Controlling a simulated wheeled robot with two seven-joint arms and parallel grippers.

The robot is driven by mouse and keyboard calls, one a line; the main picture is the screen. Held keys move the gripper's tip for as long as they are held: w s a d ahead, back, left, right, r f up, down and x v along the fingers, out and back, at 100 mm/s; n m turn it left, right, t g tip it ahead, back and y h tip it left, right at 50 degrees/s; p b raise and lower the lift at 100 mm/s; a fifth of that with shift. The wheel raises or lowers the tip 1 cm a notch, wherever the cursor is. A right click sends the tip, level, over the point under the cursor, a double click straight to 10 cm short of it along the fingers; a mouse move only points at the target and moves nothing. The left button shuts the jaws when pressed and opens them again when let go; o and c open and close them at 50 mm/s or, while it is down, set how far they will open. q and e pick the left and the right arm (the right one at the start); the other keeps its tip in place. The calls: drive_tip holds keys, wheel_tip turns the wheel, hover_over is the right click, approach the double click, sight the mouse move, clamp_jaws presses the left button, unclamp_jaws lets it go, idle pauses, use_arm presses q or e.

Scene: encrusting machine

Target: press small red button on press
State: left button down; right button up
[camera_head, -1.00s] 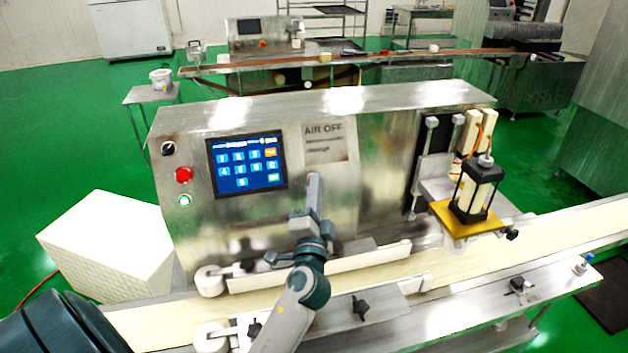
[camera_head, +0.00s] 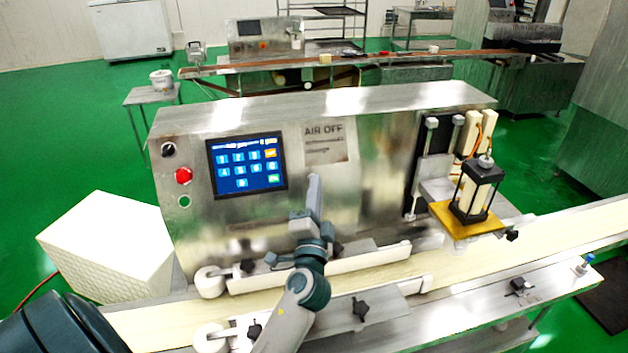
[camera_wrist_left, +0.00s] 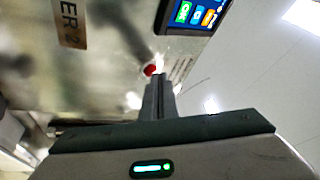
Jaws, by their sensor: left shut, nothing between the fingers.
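The machine with the press has a steel front panel (camera_head: 385,180) with a blue touch screen (camera_head: 245,164). In the left wrist view a small red button (camera_wrist_left: 150,70) sits on the metal panel, close to the corner of the screen (camera_wrist_left: 197,12). My left gripper (camera_head: 314,179) is shut and empty at the panel, right of the screen. Its fingertips (camera_wrist_left: 159,78) are right beside the red button; I cannot tell whether they touch it. In the head view my gripper hides that spot. My right gripper is not in view.
A larger red button (camera_head: 183,176) and a green-ringed button (camera_head: 184,201) are left of the screen. The press head (camera_head: 476,190) with its yellow plate stands at the right over the conveyor belt (camera_head: 560,232). A white box (camera_head: 105,245) is at the left.

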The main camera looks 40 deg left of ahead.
use_arm(q)
drive_tip(key=shift+s+d+r, duration=0.25)
drive_tip(key=shift+s+d, duration=0.05)
idle(0.4)
drive_tip(key=s+d+r, duration=0.1)
drive_tip(key=s+d+r+p, duration=0.1)
drive_tip(key=s+d, duration=0.1)
drive_tip(key=shift+d+r, duration=0.15)
drive_tip(key=shift+d, duration=0.05)
idle(0.3)
idle(0.8)
